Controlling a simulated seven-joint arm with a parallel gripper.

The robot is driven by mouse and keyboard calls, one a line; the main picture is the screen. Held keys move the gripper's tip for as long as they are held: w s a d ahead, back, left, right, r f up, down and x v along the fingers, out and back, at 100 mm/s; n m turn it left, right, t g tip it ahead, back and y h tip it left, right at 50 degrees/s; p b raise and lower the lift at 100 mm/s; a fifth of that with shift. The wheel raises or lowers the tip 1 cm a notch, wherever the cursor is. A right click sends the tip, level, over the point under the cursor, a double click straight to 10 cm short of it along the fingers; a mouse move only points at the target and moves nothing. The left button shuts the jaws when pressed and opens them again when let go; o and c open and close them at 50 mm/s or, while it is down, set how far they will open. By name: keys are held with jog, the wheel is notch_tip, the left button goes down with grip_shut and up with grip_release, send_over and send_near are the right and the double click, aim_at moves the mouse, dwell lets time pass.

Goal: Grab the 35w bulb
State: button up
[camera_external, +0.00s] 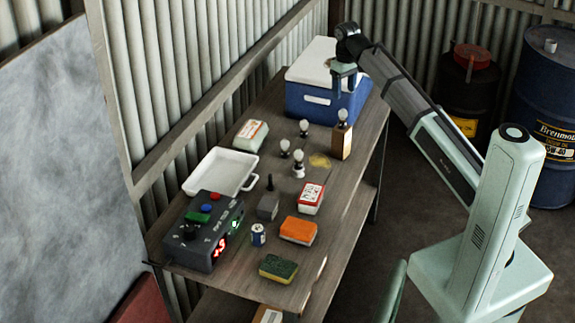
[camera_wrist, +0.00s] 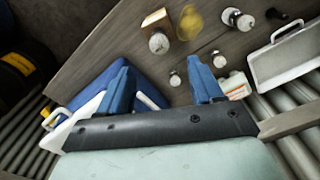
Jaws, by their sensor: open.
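Several small bulbs stand on the wooden bench, and no wattage can be read on any. One bulb (camera_external: 304,127) stands at the back, with another bulb (camera_external: 285,147) nearer and to its left. A third bulb (camera_external: 298,165) sits on a white base, and another bulb (camera_external: 343,115) tops a wooden block (camera_external: 342,142). In the wrist view, two small bulbs (camera_wrist: 175,78) (camera_wrist: 219,59) show near my gripper (camera_wrist: 160,68). Its blue fingers are apart and empty. In the external view, my gripper (camera_external: 345,76) hangs above the near edge of the cooler, beyond the bulbs.
The blue cooler (camera_external: 318,104) with a white lid fills the bench's far end. A yellow item (camera_external: 319,160) lies near the block. A white tray (camera_external: 222,172), a red-and-white box (camera_external: 311,198), sponges (camera_external: 298,230) and a control box (camera_external: 203,231) occupy the nearer bench.

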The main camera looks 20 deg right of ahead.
jog(key=a+f+n, duration=0.1)
jog(key=a+f, duration=0.1)
jog(key=a, duration=0.3)
jog(key=n, duration=1.5)
send_near(285, 142)
jog(key=shift+w+d, duration=0.3)
jog(key=shift+w, duration=0.25)
notch_tip(285, 142, down, 13)
jog(key=shift+s, duration=0.1)
jog(key=c, duration=1.1)
